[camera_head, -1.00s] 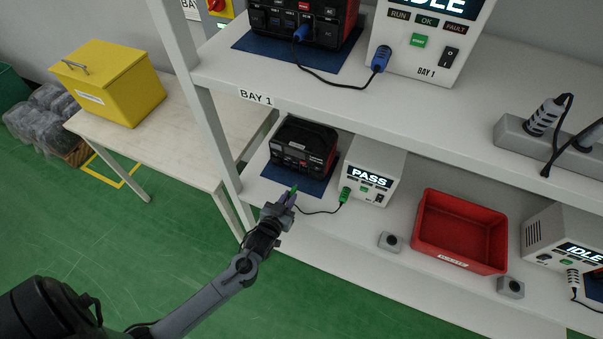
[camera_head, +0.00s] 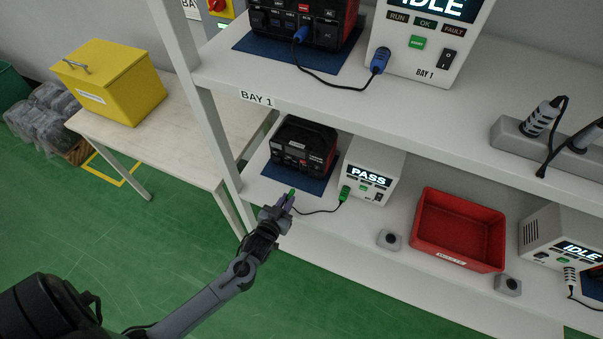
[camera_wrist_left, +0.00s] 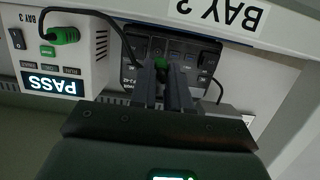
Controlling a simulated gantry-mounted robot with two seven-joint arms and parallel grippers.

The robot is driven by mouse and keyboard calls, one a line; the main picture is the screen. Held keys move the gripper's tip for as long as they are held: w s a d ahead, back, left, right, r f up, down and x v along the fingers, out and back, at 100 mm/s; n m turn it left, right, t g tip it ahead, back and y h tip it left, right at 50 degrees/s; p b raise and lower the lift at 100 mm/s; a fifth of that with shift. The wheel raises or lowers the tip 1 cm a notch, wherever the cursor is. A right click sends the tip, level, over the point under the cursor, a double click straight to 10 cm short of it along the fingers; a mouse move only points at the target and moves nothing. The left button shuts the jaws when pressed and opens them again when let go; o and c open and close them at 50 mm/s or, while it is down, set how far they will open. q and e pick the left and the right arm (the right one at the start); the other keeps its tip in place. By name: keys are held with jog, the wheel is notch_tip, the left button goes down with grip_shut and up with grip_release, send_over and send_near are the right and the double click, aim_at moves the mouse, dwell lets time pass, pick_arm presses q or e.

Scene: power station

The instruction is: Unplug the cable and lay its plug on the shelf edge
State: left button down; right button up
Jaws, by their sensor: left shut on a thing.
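My left gripper (camera_head: 284,203) is shut on the green plug (camera_head: 292,192) in front of the lower shelf's power station. In the left wrist view the gripper's fingers (camera_wrist_left: 164,82) flank the green plug (camera_wrist_left: 159,49), with the station's socket face (camera_wrist_left: 190,62) behind it. In the head view the plug appears apart from the black and red power station (camera_head: 303,146), near the blue mat's front edge. A dark cable (camera_head: 318,211) runs from it to a green connector (camera_head: 344,193) on the white PASS tester (camera_head: 374,167). The lower shelf edge (camera_head: 262,206) lies beside the gripper. My right gripper is not in view.
A red bin (camera_head: 440,259) and a small grey button box (camera_head: 389,239) stand right of the tester. The upper shelf (camera_head: 450,130) overhangs the lower one. A yellow box (camera_head: 112,82) stands on the left table. Bare shelf shows before the tester.

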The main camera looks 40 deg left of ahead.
pick_arm(q)
jog(key=shift+f+b, duration=0.55)
jog(key=shift+f, duration=0.4)
jog(key=shift+f+b, duration=0.45)
jog(key=shift+f, duration=0.35)
jog(key=c, duration=1)
grip_release()
jog(key=shift+r, duration=0.2)
